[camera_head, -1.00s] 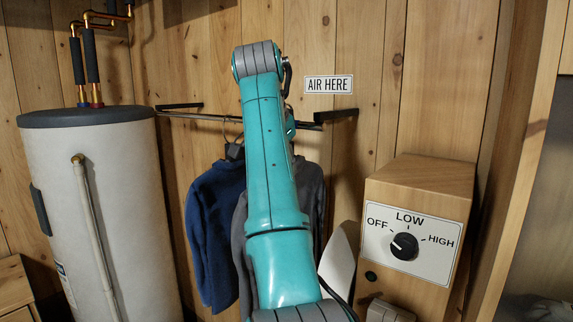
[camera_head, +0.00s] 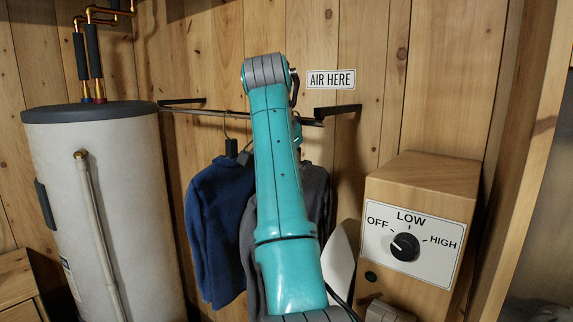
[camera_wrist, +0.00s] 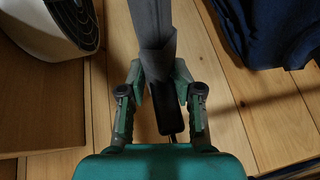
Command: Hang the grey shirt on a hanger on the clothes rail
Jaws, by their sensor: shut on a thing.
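The grey shirt (camera_head: 315,195) hangs behind my arm in the head view, mostly hidden by it, right of the blue shirt. In the wrist view the grey cloth (camera_wrist: 155,25) runs up from between my fingers. My gripper (camera_wrist: 161,88) is shut on a dark piece, which looks like the neck of the shirt's hanger (camera_wrist: 168,115). The clothes rail (camera_head: 200,113) is fixed to the wall. My arm hides the gripper and the hanger's hook in the head view, so I cannot tell whether the hook touches the rail.
A blue shirt (camera_head: 215,235) hangs from the rail on a black hanger (camera_head: 231,148), close to the grey shirt's left. A white tank (camera_head: 105,200) stands left. A wooden box with a dial (camera_head: 405,246) stands right, near a white rounded object (camera_head: 340,262).

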